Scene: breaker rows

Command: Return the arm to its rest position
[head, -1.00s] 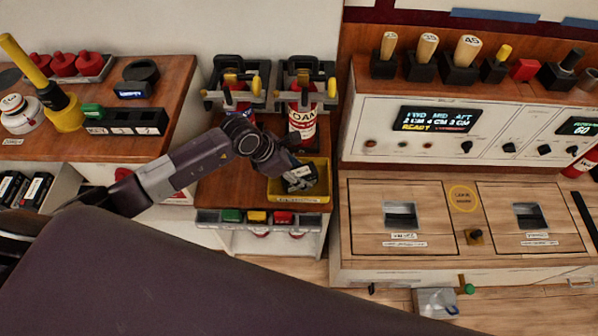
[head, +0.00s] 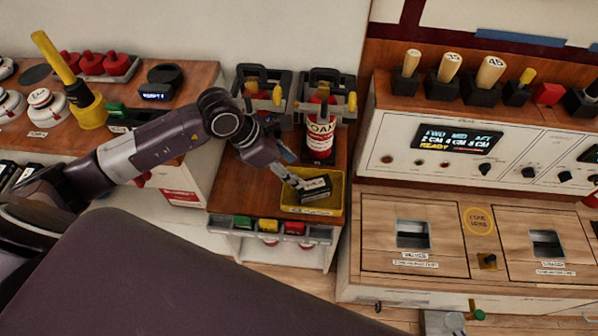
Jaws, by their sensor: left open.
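My left arm reaches in from the left over the wooden stand. My left gripper (head: 291,178) is open at the upper left edge of a yellow tray (head: 311,211). A black block with a pale label (head: 314,187) lies in the tray, just right of the fingertips. Whether a fingertip still touches the block I cannot tell. My right gripper is not in view.
A red labelled extinguisher (head: 320,135) stands behind the tray, close to my gripper. Black clamp frames (head: 265,90) stand behind my wrist. A yellow-handled tool (head: 86,108) is at left. A console (head: 455,150) stands at right.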

